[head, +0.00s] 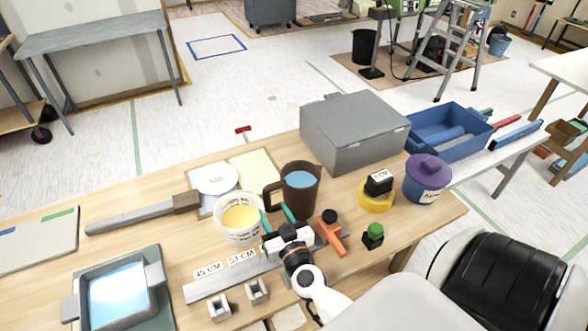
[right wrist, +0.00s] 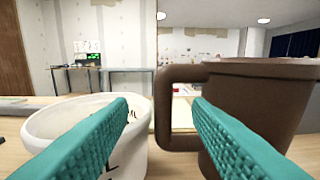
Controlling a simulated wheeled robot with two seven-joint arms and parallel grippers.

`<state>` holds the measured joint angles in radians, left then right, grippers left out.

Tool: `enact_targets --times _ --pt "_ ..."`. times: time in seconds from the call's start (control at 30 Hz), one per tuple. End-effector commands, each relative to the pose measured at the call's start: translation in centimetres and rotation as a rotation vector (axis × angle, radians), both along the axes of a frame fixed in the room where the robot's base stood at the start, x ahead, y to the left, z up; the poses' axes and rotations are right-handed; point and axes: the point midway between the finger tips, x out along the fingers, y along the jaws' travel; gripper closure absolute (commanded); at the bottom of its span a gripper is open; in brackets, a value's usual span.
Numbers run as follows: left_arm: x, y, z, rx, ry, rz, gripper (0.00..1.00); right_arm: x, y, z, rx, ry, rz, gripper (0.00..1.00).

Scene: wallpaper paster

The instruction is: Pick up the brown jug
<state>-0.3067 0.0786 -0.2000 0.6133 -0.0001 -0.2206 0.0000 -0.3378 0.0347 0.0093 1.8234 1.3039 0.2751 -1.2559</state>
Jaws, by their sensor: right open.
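The brown jug (head: 302,192) stands upright on the wooden table with blue liquid in it, its handle towards the left in the head view. In the right wrist view the jug (right wrist: 265,85) fills the right side, and its handle (right wrist: 168,105) shows between my fingertips. My right gripper (head: 277,217) is open and empty just in front of the jug, level with its handle side. Its teal fingers (right wrist: 162,108) point at the handle; I cannot tell whether they touch it. My left gripper is not in view.
A white bucket of yellow paste (head: 240,218) stands close left of the jug. An orange-handled tool (head: 331,235), a tape measure on a yellow ring (head: 377,193) and a purple-lidded pot (head: 425,180) stand to the right. A grey box (head: 355,135) is behind.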

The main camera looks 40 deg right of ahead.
Motion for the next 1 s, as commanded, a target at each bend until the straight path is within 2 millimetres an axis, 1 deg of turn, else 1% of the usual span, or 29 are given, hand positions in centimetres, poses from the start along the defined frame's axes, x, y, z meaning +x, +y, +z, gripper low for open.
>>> enact_targets --times 0.1,0.2,0.3,0.4,0.57,0.6,0.87,1.0 --pt "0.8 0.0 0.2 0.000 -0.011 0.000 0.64 1.7 -0.7 0.2 -0.002 -0.003 0.000 0.55" --pt "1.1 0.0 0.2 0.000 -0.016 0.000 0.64 3.2 -1.2 0.1 -0.002 -0.003 -0.001 0.55" --pt "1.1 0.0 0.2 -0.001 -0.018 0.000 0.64 4.1 -1.5 0.1 -0.002 -0.001 -0.001 0.55" --pt "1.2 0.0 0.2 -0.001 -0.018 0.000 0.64 4.5 -1.6 0.1 -0.001 -0.001 -0.001 0.55" --pt "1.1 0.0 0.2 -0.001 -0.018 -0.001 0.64 4.5 -1.6 0.0 -0.001 0.000 -0.001 0.55" --pt "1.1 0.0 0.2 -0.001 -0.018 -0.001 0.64 4.4 -1.6 0.0 -0.001 -0.001 -0.001 0.56" --pt "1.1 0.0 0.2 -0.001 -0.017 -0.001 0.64 4.4 -1.6 0.0 -0.001 -0.001 -0.001 0.99" --pt "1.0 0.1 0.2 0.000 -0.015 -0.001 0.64 4.4 -1.6 0.0 -0.001 -0.001 -0.001 1.00"
